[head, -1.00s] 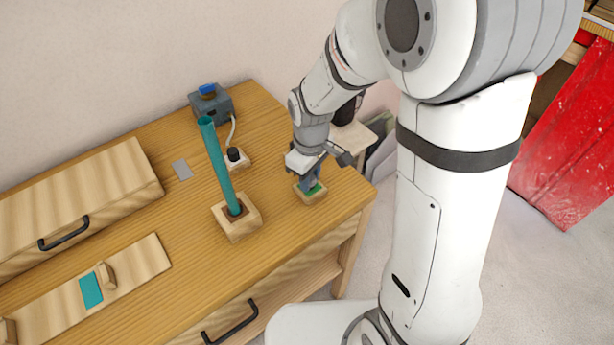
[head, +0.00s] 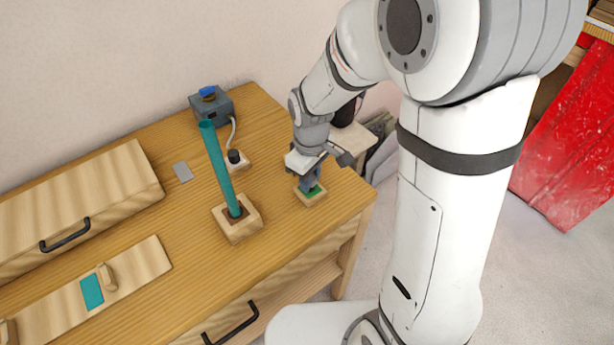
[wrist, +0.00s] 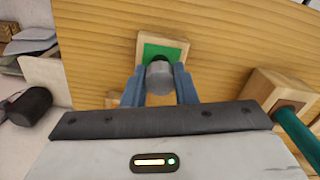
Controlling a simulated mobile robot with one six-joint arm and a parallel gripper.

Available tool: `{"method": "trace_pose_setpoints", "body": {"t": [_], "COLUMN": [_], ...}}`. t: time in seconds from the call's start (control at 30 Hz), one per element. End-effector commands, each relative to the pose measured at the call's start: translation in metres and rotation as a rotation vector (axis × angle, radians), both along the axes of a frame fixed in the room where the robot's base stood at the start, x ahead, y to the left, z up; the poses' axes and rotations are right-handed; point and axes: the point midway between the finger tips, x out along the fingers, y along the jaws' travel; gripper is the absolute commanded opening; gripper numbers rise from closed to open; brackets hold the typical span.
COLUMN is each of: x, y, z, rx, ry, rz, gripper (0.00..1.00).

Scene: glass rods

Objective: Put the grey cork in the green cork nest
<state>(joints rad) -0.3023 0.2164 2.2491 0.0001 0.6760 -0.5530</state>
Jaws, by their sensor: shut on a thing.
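The grey cork (wrist: 160,77) is a short cylinder between the fingers of my gripper (wrist: 160,85) in the wrist view. My gripper is shut on it. The green cork nest (wrist: 175,47) is a small wooden block with a green top, and the cork overlaps its dark middle in this view. In the head view my gripper (head: 310,182) is right over the green nest (head: 316,197) near the table's right edge. The fingers hide the cork there, and I cannot tell whether the cork is in the hole or just above it.
A teal rod (head: 217,165) stands tilted in a wooden block (head: 240,232) left of the nest. A grey device with a blue top (head: 211,104) and a cabled black plug (head: 234,156) sit behind. A wooden box (head: 75,200) lies at left.

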Motion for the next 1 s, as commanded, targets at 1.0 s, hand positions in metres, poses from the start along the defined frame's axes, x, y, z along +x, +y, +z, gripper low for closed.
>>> {"method": "trace_pose_setpoints", "body": {"t": [1.0], "x": [0.000], "y": [0.000], "z": [-0.016], "rx": [0.000], "ry": [0.000], "rz": [0.000], "gripper": [0.04]}}
